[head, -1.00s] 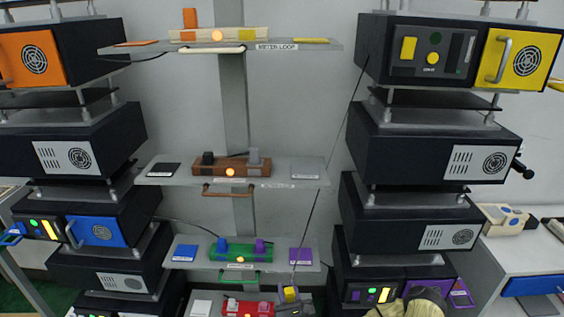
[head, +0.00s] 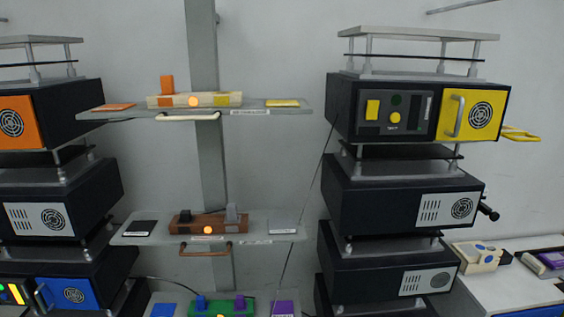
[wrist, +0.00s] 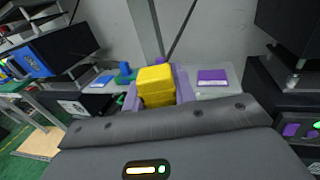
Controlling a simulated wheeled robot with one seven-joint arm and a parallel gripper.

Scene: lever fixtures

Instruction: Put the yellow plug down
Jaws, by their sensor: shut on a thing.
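My gripper (wrist: 157,88) shows in the wrist view, shut on the yellow plug (wrist: 155,80), which sits between its fingers. Neither the gripper nor the plug is in the head view now. In the head view, a pale block (head: 208,100) on the top shelf holds an upright orange plug (head: 167,84) at its left end. The block's right end is yellow with nothing standing in it. A flat yellow pad (head: 283,103) lies at the right of that shelf, bare. A dark cable (head: 314,178) runs down from the yellow-doored unit (head: 418,108).
A middle shelf (head: 262,234) holds a brown block, and a lower one a green block (head: 235,308). Stacked black units stand left and right. In the wrist view, a blue pad (wrist: 103,80) and a purple pad (wrist: 213,77) lie beyond my gripper.

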